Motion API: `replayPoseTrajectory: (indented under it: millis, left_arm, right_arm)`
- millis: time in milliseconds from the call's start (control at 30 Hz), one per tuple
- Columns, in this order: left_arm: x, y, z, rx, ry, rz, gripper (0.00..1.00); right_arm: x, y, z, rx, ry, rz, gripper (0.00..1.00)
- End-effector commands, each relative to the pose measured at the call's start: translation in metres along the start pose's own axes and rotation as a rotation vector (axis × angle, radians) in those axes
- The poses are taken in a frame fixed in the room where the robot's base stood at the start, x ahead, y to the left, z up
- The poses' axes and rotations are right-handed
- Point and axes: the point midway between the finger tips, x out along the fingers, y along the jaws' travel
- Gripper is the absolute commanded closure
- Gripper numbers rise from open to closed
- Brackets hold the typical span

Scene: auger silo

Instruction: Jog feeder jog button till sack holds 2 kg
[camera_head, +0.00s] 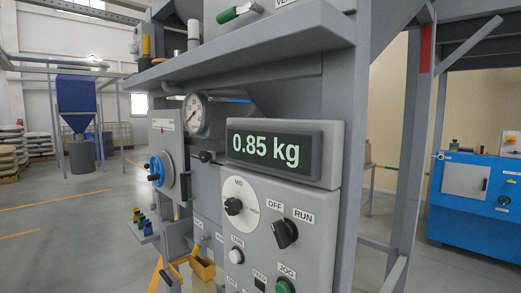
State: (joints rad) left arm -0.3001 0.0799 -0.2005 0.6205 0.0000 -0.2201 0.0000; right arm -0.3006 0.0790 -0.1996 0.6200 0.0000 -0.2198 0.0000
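The feeder's control panel (262,220) stands close in front, seen at an angle. Its display (268,150) reads 0.85 kg. The green jog button (284,286) sits at the bottom edge, under the label JOG, and is partly cut off. A black OFF/RUN switch (285,233) is above it. A black knob (233,206) on a white dial is to the left, with a white button (236,256) below. The sack is not visible. Neither of my grippers shows in this view.
A round gauge (195,113) and a blue handwheel (156,170) are left of the panel. A grey shelf (240,48) juts out above it. A blue cabinet (475,205) stands at right. Open floor (70,230) lies at left, with a blue hopper (76,100) behind.

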Motion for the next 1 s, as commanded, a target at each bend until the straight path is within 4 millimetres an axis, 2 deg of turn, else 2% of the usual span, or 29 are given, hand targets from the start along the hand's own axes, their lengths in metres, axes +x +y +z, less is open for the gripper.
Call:
replayPoseTrajectory:
  millis: [33,100,1000]
  left_arm:
    - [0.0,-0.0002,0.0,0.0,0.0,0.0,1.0]
    - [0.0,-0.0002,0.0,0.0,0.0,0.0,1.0]
    - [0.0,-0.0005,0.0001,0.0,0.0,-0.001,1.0]
  right_arm:
    - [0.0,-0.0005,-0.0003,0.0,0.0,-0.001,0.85]
    - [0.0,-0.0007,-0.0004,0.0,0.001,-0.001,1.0]
    - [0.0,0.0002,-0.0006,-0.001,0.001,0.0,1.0]
